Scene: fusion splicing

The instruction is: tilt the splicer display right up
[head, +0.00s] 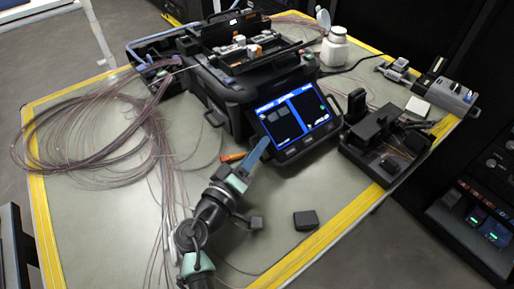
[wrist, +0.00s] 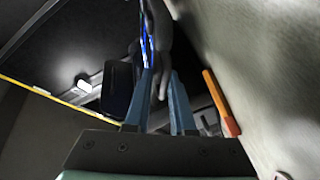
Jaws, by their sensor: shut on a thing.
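The splicer (head: 250,75) is a black machine at the back middle of the table in the head view. Its display (head: 292,118) is lit blue, hangs at the front and is tilted partly up, facing the front. My gripper (head: 262,145) is at the display's left edge. In the wrist view, my gripper's two blue fingers (wrist: 163,95) are shut on the edge of the display (wrist: 147,45), which shows as a thin blue strip with a dark frame beside it. The exact contact between fingertips and edge is partly hidden.
Loose fibre coils (head: 90,140) spread over the left of the table. An orange-handled tool (head: 232,157) lies close to my gripper and shows in the wrist view (wrist: 222,105). A black fixture (head: 385,145) stands right of the display. A small black block (head: 305,220) lies in front.

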